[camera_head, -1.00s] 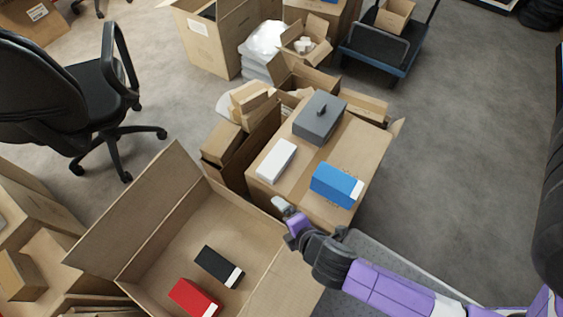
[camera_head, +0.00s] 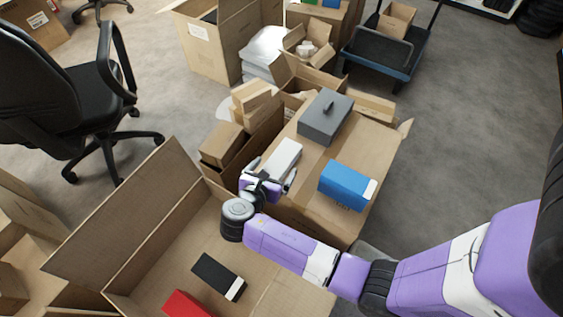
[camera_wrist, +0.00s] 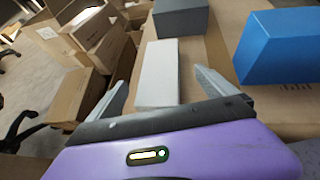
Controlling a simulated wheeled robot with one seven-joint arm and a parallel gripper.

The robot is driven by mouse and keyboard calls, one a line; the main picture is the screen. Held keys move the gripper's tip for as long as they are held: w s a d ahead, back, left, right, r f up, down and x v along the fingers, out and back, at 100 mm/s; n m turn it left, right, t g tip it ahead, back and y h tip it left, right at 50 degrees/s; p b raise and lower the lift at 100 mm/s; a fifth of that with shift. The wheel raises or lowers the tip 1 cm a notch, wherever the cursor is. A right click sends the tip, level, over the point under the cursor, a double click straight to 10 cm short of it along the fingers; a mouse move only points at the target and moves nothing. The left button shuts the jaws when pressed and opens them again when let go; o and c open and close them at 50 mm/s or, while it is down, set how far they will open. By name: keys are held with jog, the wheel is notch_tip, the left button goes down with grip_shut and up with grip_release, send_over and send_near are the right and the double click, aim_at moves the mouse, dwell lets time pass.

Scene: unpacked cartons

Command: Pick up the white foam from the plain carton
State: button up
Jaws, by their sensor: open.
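The white foam (camera_head: 284,155) is a pale block lying on top of the plain carton (camera_head: 323,212), between a grey box and a blue box. My gripper (camera_head: 270,173) is open at the foam's near end, at the left side of the carton top. In the wrist view the foam (camera_wrist: 160,70) lies ahead of and partly between the two spread fingers of my gripper (camera_wrist: 160,88). Its near end shows clear of the palm. I cannot tell whether either finger touches it.
A grey box with a handle (camera_head: 325,117) stands behind the foam, and a blue box (camera_head: 345,184) is to its right. An open carton (camera_head: 165,245) with a black box (camera_head: 218,276) and a red box (camera_head: 186,305) is below left. Open floor lies right.

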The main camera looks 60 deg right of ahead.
aim_at(281, 159)
jog(key=b+x, duration=0.2)
jog(key=x, duration=0.3)
jog(key=shift+w+d, duration=0.1)
jog(key=shift+d, duration=0.25)
jog(key=shift+r, duration=0.1)
jog(key=c, duration=1.6)
jog(key=shift+o, duration=0.2)
